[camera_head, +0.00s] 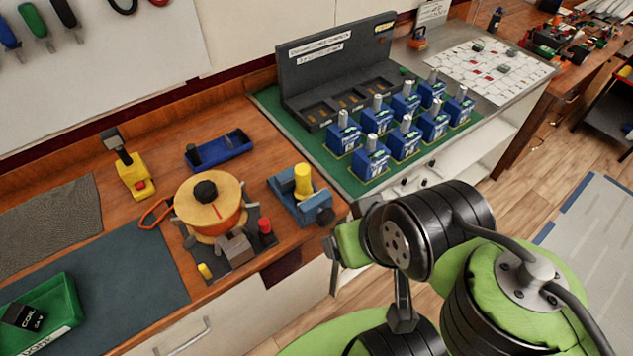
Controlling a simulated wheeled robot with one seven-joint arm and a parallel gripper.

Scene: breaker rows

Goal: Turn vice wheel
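A small blue vice (287,203) sits at the front edge of the wooden bench, left of the green mat. A yellow cylinder (302,180) stands upright at its jaws; whether it is clamped I cannot tell. A dark round knob (324,215), which looks like the vice wheel, is on the vice's front right side. The end of my arm, where my gripper (334,268) seems to be, is in front of the bench, below and right of the vice. It appears apart from the wheel. My arm hides most of it, and its fingers are not clear.
A wire spool (210,205) on a dark base stands just left of the vice. Several blue breakers (371,158) stand in rows on the green mat (268,99) to the right. A blue tray (218,150) lies behind. A green bin (45,315) is at front left.

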